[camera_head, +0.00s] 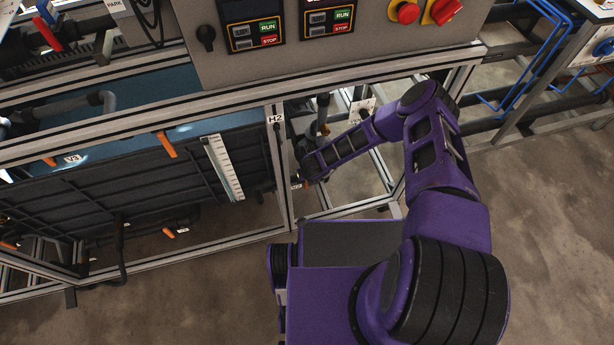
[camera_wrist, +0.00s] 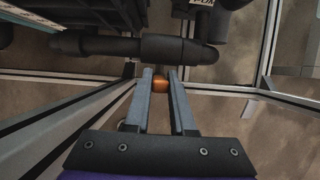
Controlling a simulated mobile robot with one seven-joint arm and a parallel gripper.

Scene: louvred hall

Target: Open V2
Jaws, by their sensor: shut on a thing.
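In the wrist view, my gripper (camera_wrist: 161,78) reaches forward with its two grey fingers close together. In the head view, my purple arm reaches into the open frame bay beside the H2 post (camera_head: 275,119). The gripper end (camera_head: 303,178) is small there, and the handle is mostly hidden.
Aluminium frame bars (camera_head: 345,210) surround the bay. A dark ribbed tank (camera_head: 130,185) with orange handles (camera_head: 166,144) and a V3 label (camera_head: 72,158) stands left. A control panel (camera_head: 340,50) with RUN and STOP buttons is above. Bare floor (camera_head: 540,240) lies right.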

